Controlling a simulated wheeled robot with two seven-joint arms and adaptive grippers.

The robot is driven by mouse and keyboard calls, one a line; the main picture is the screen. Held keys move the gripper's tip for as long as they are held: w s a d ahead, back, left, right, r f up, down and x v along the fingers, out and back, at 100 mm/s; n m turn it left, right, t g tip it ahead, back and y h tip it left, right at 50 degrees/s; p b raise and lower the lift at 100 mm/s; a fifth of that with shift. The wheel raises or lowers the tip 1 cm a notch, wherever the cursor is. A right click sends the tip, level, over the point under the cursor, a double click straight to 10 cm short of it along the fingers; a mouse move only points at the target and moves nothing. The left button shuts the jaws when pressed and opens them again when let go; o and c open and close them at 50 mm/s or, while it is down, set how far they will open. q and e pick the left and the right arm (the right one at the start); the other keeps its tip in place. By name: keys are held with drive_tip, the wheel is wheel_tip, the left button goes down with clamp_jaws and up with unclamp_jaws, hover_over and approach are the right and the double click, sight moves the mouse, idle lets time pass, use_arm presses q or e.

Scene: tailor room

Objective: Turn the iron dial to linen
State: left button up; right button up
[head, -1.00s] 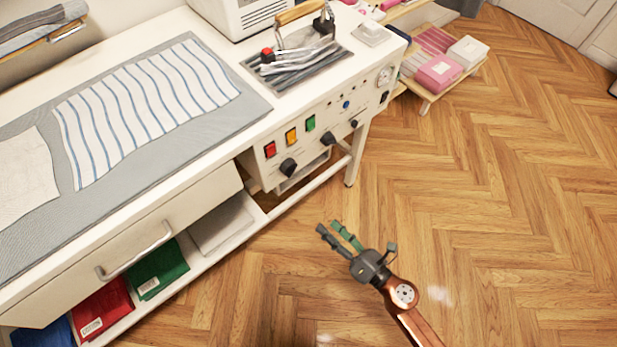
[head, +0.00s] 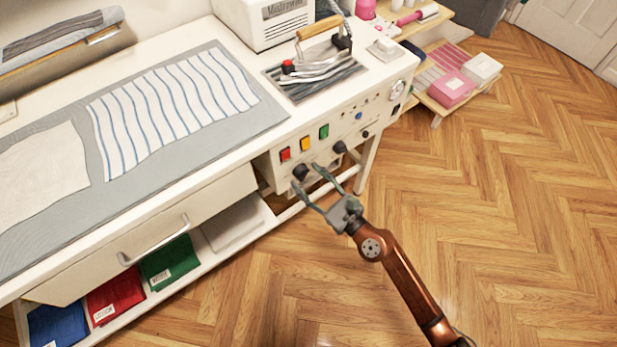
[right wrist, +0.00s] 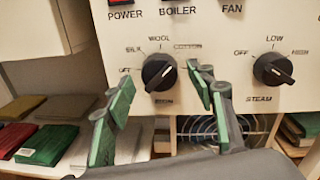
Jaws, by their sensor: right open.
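The iron dial, a round black knob (right wrist: 159,72), sits on the white control panel (right wrist: 215,45) with OFF, SILK and WOOL printed around its left and top. The labels on its right and below are too small to read. A pale line crosses the knob on a slant, lower left to upper right. In the head view the dial (head: 300,172) is near the panel's lower left. My right gripper (right wrist: 160,90) is open in front of it, one green-padded finger to each side. Whether a finger touches the knob I cannot tell. My left gripper is out of view.
A steam knob (right wrist: 273,70) sits right of the dial. Red, yellow and green switches (head: 305,144) are above. An iron (head: 318,60) stands on the table (head: 215,165) above the panel. An open shelf with folded cloths (head: 170,260) lies left; clear floor is right.

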drive_tip(key=shift+w+a, duration=0.1)
drive_tip(key=shift+c, duration=0.4)
drive_tip(key=c, duration=1.1)
